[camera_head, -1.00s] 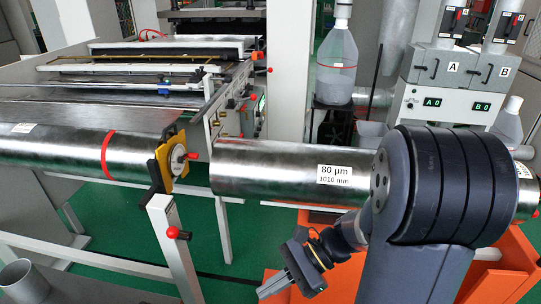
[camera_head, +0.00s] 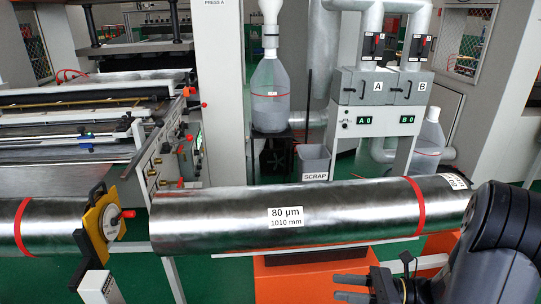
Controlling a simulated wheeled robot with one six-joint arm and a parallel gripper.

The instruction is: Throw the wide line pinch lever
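I cannot tell which part is the wide line pinch lever. A red knob (camera_head: 187,138) sticks out of the side panel of the machine at left, and a small red-tipped handle (camera_head: 204,105) is just above it. Another red knob (camera_head: 128,213) is on the yellow roll-end bracket (camera_head: 97,225) at lower left. My gripper (camera_head: 338,288) is at the bottom, right of centre, in front of the large foil roll. Its two dark fingers point left with a gap between them and nothing in it. It is well apart from all the red knobs.
The big foil roll (camera_head: 350,208), labelled 80 µm 1010 mm, lies across the middle over an orange stand (camera_head: 310,275). Behind it are a scrap bin (camera_head: 315,160), a clear bottle (camera_head: 270,95) and the A/B hopper unit (camera_head: 372,112). Green floor shows between the machines.

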